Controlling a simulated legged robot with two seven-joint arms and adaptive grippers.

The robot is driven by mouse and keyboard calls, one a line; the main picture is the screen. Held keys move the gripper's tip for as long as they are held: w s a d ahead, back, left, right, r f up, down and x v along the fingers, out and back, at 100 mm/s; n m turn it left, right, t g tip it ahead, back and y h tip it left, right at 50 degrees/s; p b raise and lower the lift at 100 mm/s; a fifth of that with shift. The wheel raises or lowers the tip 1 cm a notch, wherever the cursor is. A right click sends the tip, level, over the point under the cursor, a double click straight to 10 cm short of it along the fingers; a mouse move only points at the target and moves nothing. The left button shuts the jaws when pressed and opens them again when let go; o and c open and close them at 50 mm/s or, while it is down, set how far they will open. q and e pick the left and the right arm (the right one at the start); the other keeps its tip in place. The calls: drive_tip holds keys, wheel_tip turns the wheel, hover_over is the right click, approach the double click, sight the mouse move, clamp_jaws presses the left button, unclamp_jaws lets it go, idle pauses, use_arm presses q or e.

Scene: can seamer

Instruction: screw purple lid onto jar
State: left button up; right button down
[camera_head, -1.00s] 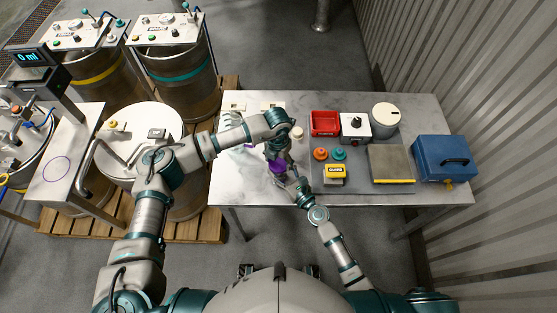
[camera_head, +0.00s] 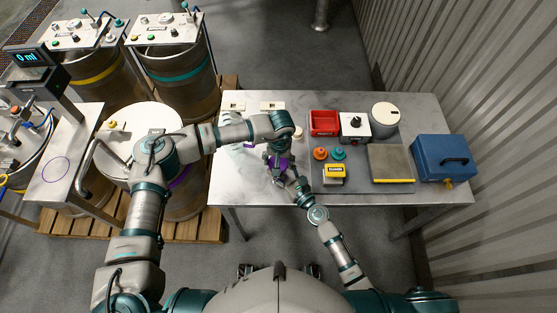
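A purple thing, most likely the lid (camera_head: 284,162), shows in small patches between my two grippers near the front of the table. My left gripper (camera_head: 278,163) points down from above with its fingers around or beside the purple. My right gripper (camera_head: 286,179) reaches in from the front right, just below it. The fingers overlap, so I cannot tell whether either gripper is shut on something. I cannot make out the jar; it may be hidden behind the grippers.
On the grey mat to the right are a red bin (camera_head: 324,122), a white box with a black knob (camera_head: 355,127), orange (camera_head: 320,153) and teal (camera_head: 339,154) lids, and a yellow block (camera_head: 335,172). A blue toolbox (camera_head: 443,160) stands far right. The table's left front is clear.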

use_arm(q)
drive_tip(key=shift+s+d+m, duration=0.2)
drive_tip(key=shift+m, duration=0.9)
use_arm(e)
drive_tip(key=shift+s+a+f, duration=0.1)
drive_tip(key=shift+s+f, duration=0.05)
drive_tip(key=shift+f, duration=0.15)
use_arm(q)
drive_tip(key=o, duration=1.1)
drive_tip(key=shift+o, duration=0.2)
drive_tip(key=shift+w, duration=0.1)
drive_tip(key=shift+a+r, duration=0.1)
drive_tip(key=shift+r, duration=0.3)
wheel_tip(320, 180, up, 11)
drive_tip(key=shift+d, duration=0.2)
